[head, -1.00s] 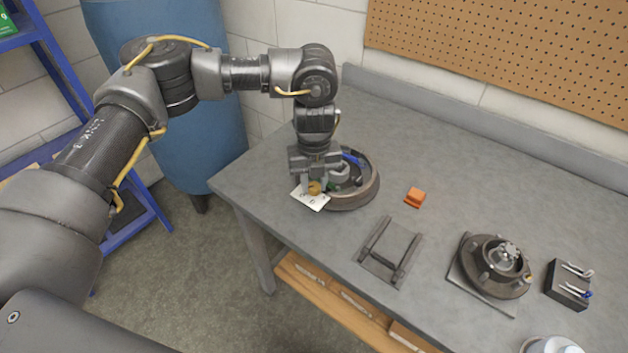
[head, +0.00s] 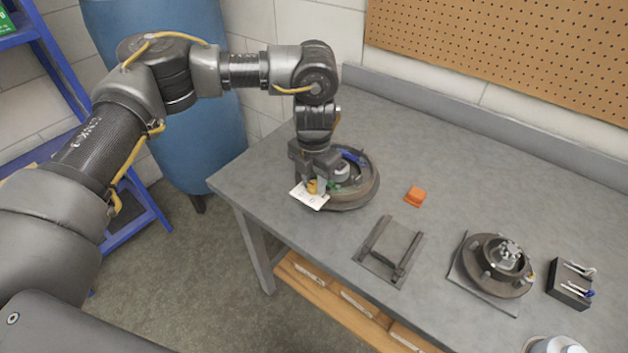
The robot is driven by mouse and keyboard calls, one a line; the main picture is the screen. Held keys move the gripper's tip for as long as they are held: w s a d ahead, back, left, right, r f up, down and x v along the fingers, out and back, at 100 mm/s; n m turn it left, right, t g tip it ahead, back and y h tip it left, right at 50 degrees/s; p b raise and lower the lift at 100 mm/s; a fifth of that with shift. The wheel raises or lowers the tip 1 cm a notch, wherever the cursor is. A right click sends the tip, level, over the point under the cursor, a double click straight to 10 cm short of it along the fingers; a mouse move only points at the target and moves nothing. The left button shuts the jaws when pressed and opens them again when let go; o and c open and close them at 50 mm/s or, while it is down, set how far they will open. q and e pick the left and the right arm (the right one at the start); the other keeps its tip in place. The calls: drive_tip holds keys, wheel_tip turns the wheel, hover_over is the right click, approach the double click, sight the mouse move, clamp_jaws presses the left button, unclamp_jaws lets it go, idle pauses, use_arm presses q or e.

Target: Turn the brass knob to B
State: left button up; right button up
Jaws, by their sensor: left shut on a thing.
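The brass knob (head: 312,187) sits above a white marked plate (head: 308,198) at the front left edge of a round dark drum assembly (head: 352,196) on the workbench. The plate's lettering is too small to read. My left gripper (head: 317,183) points down over the plate and is shut on the brass knob, with its fingers partly hiding it. Which mark the knob points to cannot be told. My right gripper is not in view.
On the grey workbench (head: 450,180) lie an orange block (head: 415,196), a dark metal bracket (head: 390,252), a second hub assembly (head: 497,265) on a plate, and a black holder (head: 570,284) with pins. A blue barrel (head: 205,140) stands behind my left arm.

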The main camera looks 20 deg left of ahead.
sight(314, 185)
use_arm(q)
drive_tip(key=shift+m, duration=0.6)
drive_tip(key=o, duration=1)
wheel_tip(314, 185, up, 11)
drive_tip(key=shift+f+b, duration=0.1)
drive_tip(key=shift+b, duration=0.35)
